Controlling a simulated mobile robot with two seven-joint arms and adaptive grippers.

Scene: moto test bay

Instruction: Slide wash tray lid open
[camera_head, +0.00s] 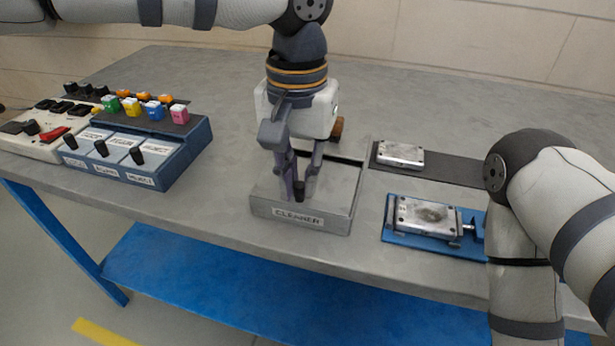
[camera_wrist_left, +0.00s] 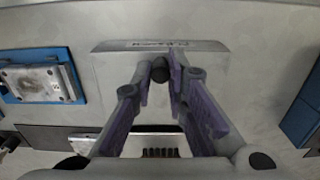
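The grey wash tray (camera_head: 345,219), labelled CLEANER, sits near the table's front edge; its labelled front shows at the top of the left wrist view (camera_wrist_left: 115,46). Its flat grey lid (camera_head: 335,188) covers the front, with a gap open at the back (camera_head: 345,160). A small dark knob (camera_head: 299,191) stands on the lid. My left gripper (camera_head: 300,186) points down with a fingertip on each side of the knob. In the left wrist view, the fingertips (camera_wrist_left: 160,72) close around the knob (camera_wrist_left: 160,70). My right gripper is out of view; only its arm shows at right.
A blue switch box (camera_head: 175,165) with coloured cubes stands to the left. A metal block (camera_head: 425,216) sits in a blue fixture at right, and another (camera_head: 400,154) lies on a dark mat (camera_head: 455,168) behind. A brown handle (camera_head: 337,128) sticks up behind the tray.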

